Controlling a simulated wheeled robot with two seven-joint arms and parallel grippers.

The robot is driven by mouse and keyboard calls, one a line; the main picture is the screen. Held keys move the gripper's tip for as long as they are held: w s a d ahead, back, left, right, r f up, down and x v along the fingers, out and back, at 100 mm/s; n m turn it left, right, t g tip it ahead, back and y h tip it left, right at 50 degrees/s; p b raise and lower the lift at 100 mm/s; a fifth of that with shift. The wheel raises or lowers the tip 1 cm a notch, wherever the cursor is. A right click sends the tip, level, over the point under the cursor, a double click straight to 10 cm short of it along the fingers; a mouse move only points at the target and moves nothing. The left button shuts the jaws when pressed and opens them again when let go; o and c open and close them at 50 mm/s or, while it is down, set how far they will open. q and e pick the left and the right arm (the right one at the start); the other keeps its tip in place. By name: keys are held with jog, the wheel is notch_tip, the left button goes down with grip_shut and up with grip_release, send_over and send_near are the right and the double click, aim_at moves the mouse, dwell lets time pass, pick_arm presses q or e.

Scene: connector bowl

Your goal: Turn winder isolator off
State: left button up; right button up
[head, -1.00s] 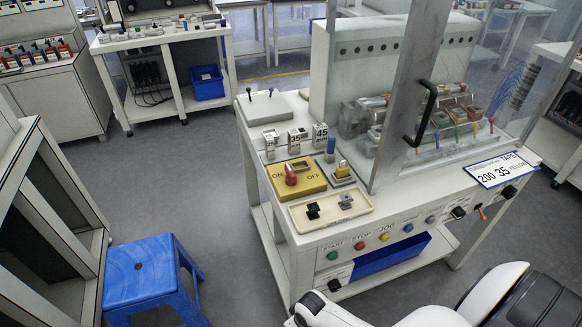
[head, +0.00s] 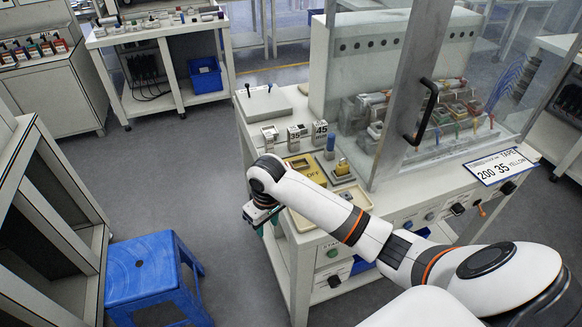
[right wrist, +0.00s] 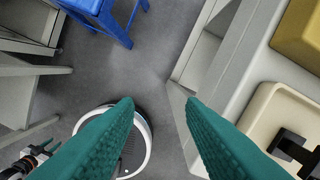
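The winder isolator is a yellow box (head: 314,175) on the machine's worktop, marked OFF on the part that shows. My right arm hides its red knob and ON side in the head view. A plain yellow corner of it shows at the upper right of the right wrist view (right wrist: 299,36). My right gripper (head: 262,222) points down just left of the worktop's edge. Its teal fingers (right wrist: 158,105) are open and apart, with only floor and part of my base between them. My left gripper is not clearly seen in either view.
A cream tray (right wrist: 268,117) with a black part (right wrist: 294,146) lies beside the isolator. A padlock-like yellow piece (head: 342,167) and number blocks (head: 297,134) stand near it. A blue stool (head: 150,270) is on the floor to the left. The floor between is clear.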

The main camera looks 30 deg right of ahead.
jog(key=w+d+r+m+g, duration=0.1)
jog(key=w+d+r+m, duration=0.1)
jog(key=w+d+r, duration=0.45)
jog(key=w+d+r+m, duration=0.3)
jog(key=w+d+r, duration=0.1)
jog(key=d+r, duration=0.45)
jog(key=f, duration=0.3)
jog(key=f+p, duration=0.1)
jog(key=f, duration=0.7)
jog(key=shift+a+f, duration=0.25)
jog(key=shift+a, duration=0.05)
grip_shut()
